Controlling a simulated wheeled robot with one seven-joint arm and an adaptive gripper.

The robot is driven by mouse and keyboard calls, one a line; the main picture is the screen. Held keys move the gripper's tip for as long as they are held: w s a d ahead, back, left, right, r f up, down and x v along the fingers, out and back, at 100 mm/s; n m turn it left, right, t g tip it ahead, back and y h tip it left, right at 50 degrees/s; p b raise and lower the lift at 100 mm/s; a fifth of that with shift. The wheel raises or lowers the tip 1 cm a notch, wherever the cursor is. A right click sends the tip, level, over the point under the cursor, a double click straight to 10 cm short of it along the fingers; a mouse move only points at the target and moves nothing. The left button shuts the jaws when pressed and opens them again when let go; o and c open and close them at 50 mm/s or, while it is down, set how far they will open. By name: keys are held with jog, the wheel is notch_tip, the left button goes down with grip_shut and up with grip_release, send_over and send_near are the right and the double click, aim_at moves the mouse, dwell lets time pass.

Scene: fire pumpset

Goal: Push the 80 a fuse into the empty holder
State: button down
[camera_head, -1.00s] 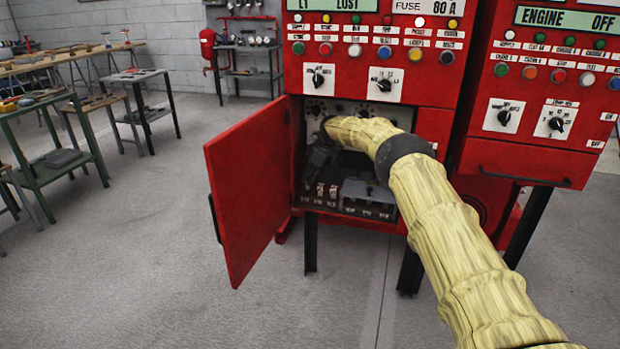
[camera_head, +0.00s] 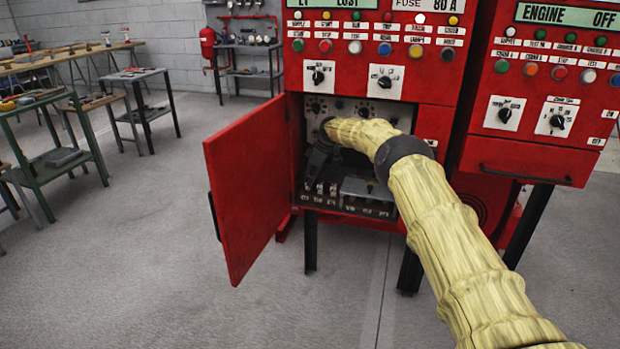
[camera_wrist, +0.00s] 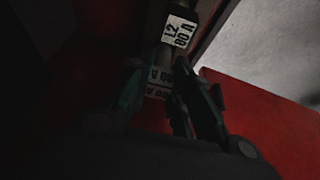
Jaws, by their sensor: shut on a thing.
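My gripper (camera_head: 318,160) is inside the open red cabinet, above a row of small labelled parts (camera_head: 320,188), likely the fuse holders. In the wrist view its two fingers (camera_wrist: 168,92) are closed around a small part with a white 80 A label (camera_wrist: 158,82), which I take to be the 80 A fuse. Just beyond the fingertips is a dark block with a white "L2 80 A" label (camera_wrist: 180,31). The picture is too dark to tell whether the fuse touches a holder. The empty holder cannot be made out.
The red cabinet door (camera_head: 245,190) stands open to the left of my gripper. Dark knobs (camera_head: 363,112) line the cabinet's back panel. A second red panel (camera_head: 540,100) stands to the right. Workbenches (camera_head: 45,120) are far left, with clear floor between.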

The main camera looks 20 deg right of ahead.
jog(key=shift+f+b, duration=0.7)
jog(key=shift+f, duration=0.5)
jog(key=c, duration=1.2)
grip_release()
jog(key=shift+r, duration=0.1)
jog(key=v, duration=0.7)
jog(key=shift+r, duration=0.15)
jog(key=shift+d, duration=0.15)
